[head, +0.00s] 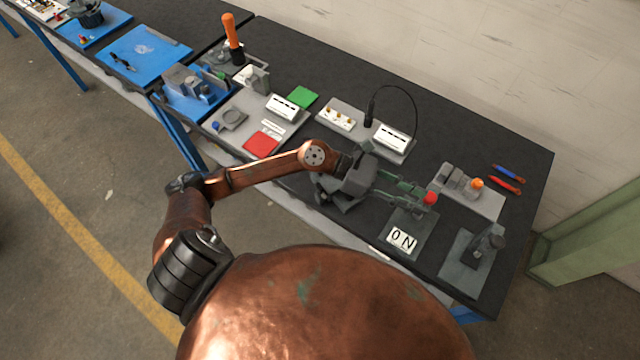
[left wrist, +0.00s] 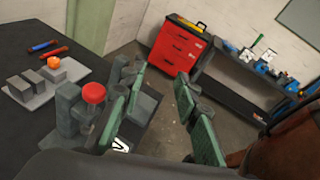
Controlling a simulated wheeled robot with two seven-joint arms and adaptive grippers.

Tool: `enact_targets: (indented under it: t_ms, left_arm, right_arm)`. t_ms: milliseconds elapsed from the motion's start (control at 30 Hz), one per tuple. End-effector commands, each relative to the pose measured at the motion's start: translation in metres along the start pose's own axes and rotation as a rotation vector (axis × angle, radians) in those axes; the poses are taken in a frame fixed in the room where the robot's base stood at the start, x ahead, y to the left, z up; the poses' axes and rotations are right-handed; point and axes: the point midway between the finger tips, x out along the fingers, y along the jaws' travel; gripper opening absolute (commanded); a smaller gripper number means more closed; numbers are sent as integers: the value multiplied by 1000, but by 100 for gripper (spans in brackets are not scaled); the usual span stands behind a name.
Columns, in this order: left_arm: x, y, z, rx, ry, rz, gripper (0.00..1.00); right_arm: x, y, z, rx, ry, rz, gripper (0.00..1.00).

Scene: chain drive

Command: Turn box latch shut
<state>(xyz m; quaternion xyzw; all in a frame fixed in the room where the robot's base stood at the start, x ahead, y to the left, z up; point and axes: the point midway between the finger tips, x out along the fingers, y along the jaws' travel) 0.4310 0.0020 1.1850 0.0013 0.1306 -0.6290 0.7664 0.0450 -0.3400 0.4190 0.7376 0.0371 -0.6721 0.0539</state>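My left gripper (head: 414,196) is over the grey plate with the "ON" sign (head: 402,238), its green-padded fingers spread and nothing between them. The fingers also show spread in the left wrist view (left wrist: 155,85). A red knob (head: 430,198) is close to the fingertips; in the left wrist view the red knob (left wrist: 94,92) sits on a grey block, just left of the left finger. Contact cannot be told. No part is clearly recognisable as the box latch; a dark upright fitting on a grey plate (head: 460,268) stands further right. My right gripper is out of view.
Red and blue pens (head: 507,184) lie at the far right. A board with a black cable (head: 413,100) is at the back. Black table shows between the plates.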

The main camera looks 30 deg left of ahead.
Motion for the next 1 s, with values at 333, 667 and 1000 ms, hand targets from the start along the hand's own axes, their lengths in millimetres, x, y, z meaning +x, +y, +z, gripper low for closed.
enact_targets:
  t_ms: [333,667,1000]
  left_arm:
    - [-155,71,-168,601,1080,-241,29]
    - [-232,100,-187,635,1371,-298,29]
    - [-220,108,-236,633,1367,-298,29]
  right_arm:
    - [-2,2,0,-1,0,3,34]
    - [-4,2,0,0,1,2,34]
    - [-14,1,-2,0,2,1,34]
